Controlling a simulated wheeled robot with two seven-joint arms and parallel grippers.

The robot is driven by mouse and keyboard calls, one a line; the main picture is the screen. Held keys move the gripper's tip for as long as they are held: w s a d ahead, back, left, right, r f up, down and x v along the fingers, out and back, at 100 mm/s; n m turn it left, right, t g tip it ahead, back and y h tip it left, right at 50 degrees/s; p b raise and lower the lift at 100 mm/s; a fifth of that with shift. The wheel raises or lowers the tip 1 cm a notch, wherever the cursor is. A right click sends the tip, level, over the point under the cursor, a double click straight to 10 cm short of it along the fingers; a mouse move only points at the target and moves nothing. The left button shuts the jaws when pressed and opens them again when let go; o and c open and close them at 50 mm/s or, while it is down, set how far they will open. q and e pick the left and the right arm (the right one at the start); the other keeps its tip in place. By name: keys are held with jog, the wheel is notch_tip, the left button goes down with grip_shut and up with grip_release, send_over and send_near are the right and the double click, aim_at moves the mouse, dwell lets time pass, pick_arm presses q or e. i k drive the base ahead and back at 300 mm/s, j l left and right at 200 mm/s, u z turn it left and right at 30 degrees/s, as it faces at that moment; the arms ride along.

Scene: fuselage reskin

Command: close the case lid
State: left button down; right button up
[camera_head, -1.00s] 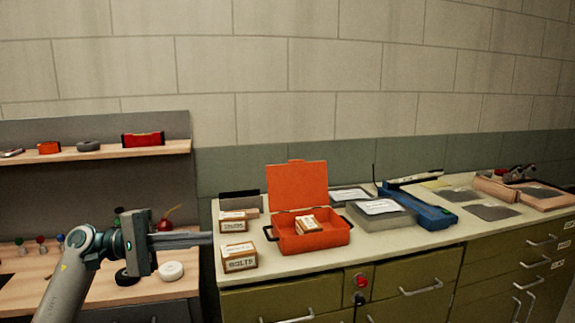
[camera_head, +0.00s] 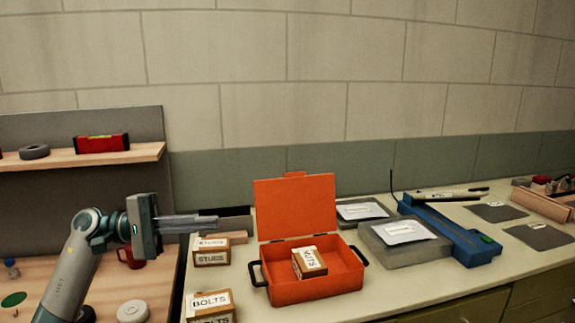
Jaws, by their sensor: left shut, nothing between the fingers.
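An orange case (camera_head: 318,290) stands on the counter with its lid (camera_head: 295,207) open and upright at the back. A small box labelled NUTS (camera_head: 309,263) lies inside the case. The case has a black handle on each side. My left gripper (camera_head: 216,222) comes in from the left with its fingers shut and empty. In the picture it is left of the lid and apart from it, above the STUDS box (camera_head: 211,252). My right gripper is not in view.
A BOLTS box (camera_head: 211,306) sits at the counter's front left. Grey cases with papers (camera_head: 408,240) and a blue tool (camera_head: 452,235) stand to the right. A wooden shelf (camera_head: 75,157) is at left. Bare counter (camera_head: 410,285) lies right of the case.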

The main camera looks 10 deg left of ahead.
aim_at(296, 204)
jog(key=i, duration=0.9)
